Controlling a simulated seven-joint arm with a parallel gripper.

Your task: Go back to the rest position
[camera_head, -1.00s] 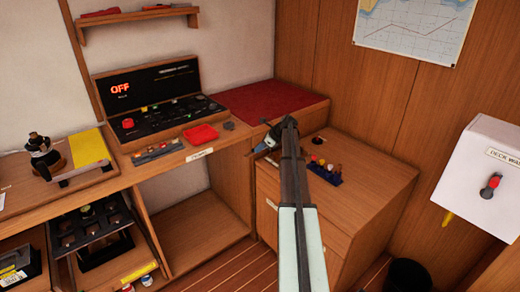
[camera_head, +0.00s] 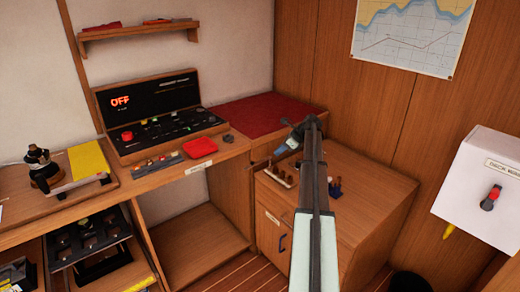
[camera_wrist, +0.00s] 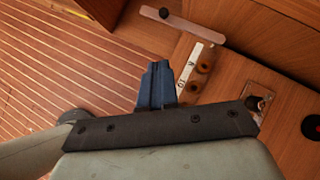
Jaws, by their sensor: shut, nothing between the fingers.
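My gripper (camera_head: 284,148) hangs above the left back part of the wooden cabinet top (camera_head: 375,180), at the end of my raised arm. In the wrist view its dark blue fingers (camera_wrist: 157,88) are together with nothing between them. They are over or near the cabinet's edge, with striped floor to the left. My arm hides part of the cabinet top.
A pale rack with brown pegs (camera_head: 278,175) stands left of my arm. A control panel (camera_head: 160,100) shows red OFF. A white box (camera_head: 480,190) hangs at right. Striped floor (camera_wrist: 60,70) is open.

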